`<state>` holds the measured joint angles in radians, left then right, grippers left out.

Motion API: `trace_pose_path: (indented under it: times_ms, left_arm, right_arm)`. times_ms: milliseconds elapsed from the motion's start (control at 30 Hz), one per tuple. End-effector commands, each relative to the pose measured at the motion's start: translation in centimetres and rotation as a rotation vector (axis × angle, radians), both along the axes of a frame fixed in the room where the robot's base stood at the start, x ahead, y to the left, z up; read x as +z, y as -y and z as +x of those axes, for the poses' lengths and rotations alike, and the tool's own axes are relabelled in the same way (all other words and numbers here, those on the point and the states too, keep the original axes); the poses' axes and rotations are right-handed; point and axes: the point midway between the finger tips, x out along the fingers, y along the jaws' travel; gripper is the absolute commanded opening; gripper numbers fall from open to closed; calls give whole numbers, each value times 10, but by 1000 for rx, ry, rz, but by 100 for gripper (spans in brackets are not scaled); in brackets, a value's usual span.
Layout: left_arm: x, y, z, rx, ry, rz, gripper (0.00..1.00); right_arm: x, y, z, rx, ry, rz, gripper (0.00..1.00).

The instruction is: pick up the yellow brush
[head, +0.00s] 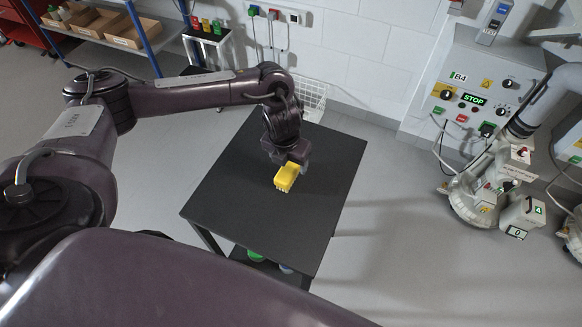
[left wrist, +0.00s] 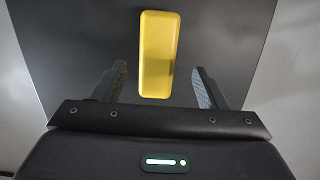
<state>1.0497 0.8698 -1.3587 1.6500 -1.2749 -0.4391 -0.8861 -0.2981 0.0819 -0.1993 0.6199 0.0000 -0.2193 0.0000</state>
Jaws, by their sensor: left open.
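The yellow brush (head: 287,177) is on the black table (head: 225,205), near its middle, with pale bristles showing at its lower edge in the head view. In the left wrist view the brush (left wrist: 158,55) is a long yellow block between and ahead of my two fingers. My left gripper (head: 290,163) is right over or beside the brush; its fingers (left wrist: 160,82) are open, with a gap on each side of the brush. The wrist view shows no finger touching it. My right gripper is not in view.
A wire basket (head: 312,98) stands behind the table by the white wall. A shelf with cardboard boxes (head: 132,33) is at the back left. A grey control box (head: 480,90) and a white machine (head: 490,190) are at the right. The rest of the tabletop is clear.

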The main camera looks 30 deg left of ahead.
Motion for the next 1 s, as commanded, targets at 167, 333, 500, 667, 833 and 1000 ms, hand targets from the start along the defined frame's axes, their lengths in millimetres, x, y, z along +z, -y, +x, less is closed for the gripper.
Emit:
trace_pose_path:
  times_ms: [167,333,500,667,833,1000]
  left_arm:
    - [-22,-4,4,2,-3,2,66]
    - [-45,-4,8,1,-2,0,66]
    - [-50,-4,9,1,1,-1,66]
    - [-50,-4,9,1,1,-1,61]
    - [-49,-4,9,1,1,-1,39]
    - [-49,-4,9,1,1,-1,17]
  right_arm:
    - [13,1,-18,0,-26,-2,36]
    - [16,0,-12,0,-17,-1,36]
    - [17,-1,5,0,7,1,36]
    - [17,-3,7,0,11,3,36]
    - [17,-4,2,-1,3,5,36]
    - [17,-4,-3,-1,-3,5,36]
